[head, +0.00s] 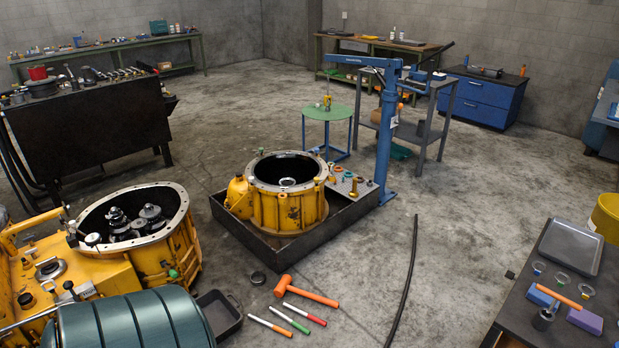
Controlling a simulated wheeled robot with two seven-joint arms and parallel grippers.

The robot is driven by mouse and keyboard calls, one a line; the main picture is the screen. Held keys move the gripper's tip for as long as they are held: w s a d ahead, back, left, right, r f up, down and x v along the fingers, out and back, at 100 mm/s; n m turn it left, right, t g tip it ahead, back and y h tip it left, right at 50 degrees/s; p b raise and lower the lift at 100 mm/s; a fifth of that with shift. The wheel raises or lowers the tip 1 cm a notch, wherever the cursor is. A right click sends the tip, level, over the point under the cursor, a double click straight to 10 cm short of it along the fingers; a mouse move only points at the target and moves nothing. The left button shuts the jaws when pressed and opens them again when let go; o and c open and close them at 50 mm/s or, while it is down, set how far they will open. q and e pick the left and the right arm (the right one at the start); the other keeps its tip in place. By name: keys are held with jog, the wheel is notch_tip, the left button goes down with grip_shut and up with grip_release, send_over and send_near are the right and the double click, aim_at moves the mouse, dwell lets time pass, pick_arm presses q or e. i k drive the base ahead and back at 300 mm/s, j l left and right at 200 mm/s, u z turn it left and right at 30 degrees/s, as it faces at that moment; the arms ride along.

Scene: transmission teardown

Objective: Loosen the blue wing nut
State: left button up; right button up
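I cannot make out a wing nut for certain. A small ring-shaped piece with a blue part (538,267) lies on the dark bench (513,300) at the right. Two similar small pieces, one with a greenish part (562,279) and one with a yellowish part (586,291), lie in a row with it. They are too small to identify. Neither of my grippers shows in the head view.
The yellow housing (290,210) sits in a dark square tray (283,247). A larger yellow transmission (100,272) stands at the left. An orange mallet (307,292) and several coloured markers lie on the floor. A black hose (407,275) crosses open floor by the right bench.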

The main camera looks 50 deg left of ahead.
aim_at(28, 239)
jog(key=u, duration=3.1)
